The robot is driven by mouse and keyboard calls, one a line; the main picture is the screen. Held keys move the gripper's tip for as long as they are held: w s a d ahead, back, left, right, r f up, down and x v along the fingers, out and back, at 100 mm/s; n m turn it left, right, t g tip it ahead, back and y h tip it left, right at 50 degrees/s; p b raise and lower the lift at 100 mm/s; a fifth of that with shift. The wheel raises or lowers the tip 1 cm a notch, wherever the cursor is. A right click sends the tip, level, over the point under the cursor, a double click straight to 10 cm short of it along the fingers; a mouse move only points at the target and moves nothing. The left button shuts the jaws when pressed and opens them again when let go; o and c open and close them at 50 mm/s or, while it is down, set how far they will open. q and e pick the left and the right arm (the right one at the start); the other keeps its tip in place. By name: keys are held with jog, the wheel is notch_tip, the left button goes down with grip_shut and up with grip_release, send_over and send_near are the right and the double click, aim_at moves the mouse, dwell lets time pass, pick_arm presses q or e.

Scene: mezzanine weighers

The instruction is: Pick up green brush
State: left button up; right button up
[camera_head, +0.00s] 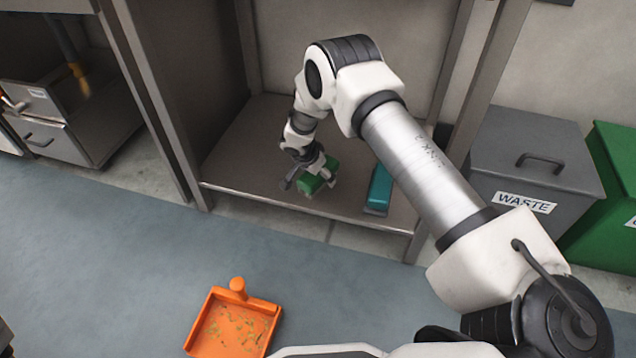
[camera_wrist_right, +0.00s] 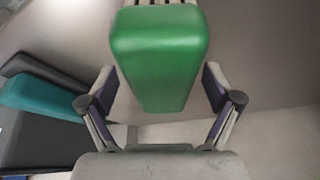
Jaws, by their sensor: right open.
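The green brush (camera_head: 313,183) lies on the low metal shelf (camera_head: 262,140) of the open cabinet. My right gripper (camera_head: 310,181) is down at the brush, its fingers on either side of it. In the right wrist view the green block of the brush (camera_wrist_right: 160,55) fills the top middle, between the two open fingers of the gripper (camera_wrist_right: 158,92). A gap shows between each finger and the brush. The brush's bristle side is mostly hidden. My left gripper is not in view.
A teal brush-like object (camera_head: 380,187) lies on the shelf, right of the green brush. An orange dustpan (camera_head: 232,325) with debris lies on the blue floor. A grey waste bin (camera_head: 535,160) and a green bin (camera_head: 612,195) stand right. Cabinet posts flank the shelf.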

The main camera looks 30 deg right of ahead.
jog(key=shift+x, duration=0.8)
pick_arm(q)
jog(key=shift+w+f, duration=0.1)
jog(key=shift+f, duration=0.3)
pick_arm(e)
jog(key=shift+r, duration=0.2)
jog(key=shift+a, duration=0.1)
jog(key=c, duration=1.5)
notch_tip(320, 180, up, 10)
jog(key=p, duration=0.6)
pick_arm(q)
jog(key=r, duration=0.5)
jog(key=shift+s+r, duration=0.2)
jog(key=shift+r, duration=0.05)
pick_arm(e)
jog(key=o, duration=0.8)
jog(key=c, duration=0.4)
jog(key=shift+f, duration=0.1)
